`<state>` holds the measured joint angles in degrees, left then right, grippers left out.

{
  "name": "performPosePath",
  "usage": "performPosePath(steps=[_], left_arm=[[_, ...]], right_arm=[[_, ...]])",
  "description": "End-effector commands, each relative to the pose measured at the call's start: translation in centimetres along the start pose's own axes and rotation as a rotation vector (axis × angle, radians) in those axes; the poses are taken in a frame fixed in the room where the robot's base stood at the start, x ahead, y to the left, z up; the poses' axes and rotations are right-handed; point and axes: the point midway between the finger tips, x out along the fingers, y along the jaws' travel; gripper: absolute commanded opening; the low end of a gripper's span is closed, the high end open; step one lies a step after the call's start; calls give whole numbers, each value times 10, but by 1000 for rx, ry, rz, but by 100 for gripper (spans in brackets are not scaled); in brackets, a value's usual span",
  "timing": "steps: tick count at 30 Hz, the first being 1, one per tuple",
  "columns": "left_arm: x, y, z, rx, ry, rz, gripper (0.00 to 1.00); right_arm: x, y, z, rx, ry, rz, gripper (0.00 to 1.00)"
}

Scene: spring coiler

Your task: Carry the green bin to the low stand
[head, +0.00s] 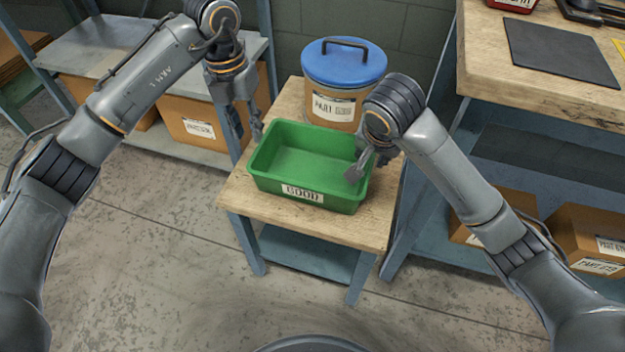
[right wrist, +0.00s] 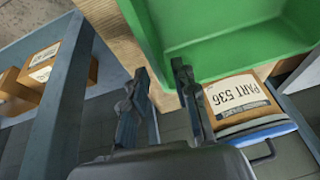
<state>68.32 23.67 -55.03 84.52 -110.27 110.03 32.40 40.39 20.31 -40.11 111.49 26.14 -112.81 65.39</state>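The green bin (head: 303,192), labelled GOOD, is upright and looks empty. It rests on a low stand with a wooden top (head: 337,226) and blue legs. My left gripper (head: 245,130) is open and empty beside the bin's back left corner. My right gripper (head: 368,166) is at the bin's right end, with one finger overlapping the rim in the head view. In the right wrist view its fingers (right wrist: 153,88) are apart with nothing between them, and the bin (right wrist: 158,35) lies just beyond the tips. I cannot tell whether either gripper touches the bin.
A round tub (head: 338,103) with a blue lid stands behind the bin on the same top. A workbench (head: 480,70) is close on the right, with boxes (head: 590,240) below. A shelf (head: 110,45) with boxes is at the back left. The floor (head: 170,270) in front is clear.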

Motion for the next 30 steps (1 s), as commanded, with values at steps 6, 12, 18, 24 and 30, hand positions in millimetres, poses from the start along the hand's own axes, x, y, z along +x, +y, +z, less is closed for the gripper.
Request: performPosePath(steps=[6, 12, 18, 24, 30], left_arm=[[0, 0, 0, 0, 0, 0, 28], [0, 0, 0, 0, 0, 0, 28], [0, 0, 0, 0, 0, 0, 28], [0, 1, 0, 0, 0, 0, 28], [-1, 14, -4, -3, 0, 1, 28]], right_arm=[[-34, -1, -4, -7, 13, -2, 28], [-44, 0, -1, -3, 5, 1, 28], [-45, 1, 0, 0, 1, 3, 28], [-45, 1, 0, -1, 1, 2, 28], [-46, 1, 0, -1, 1, 2, 28]])
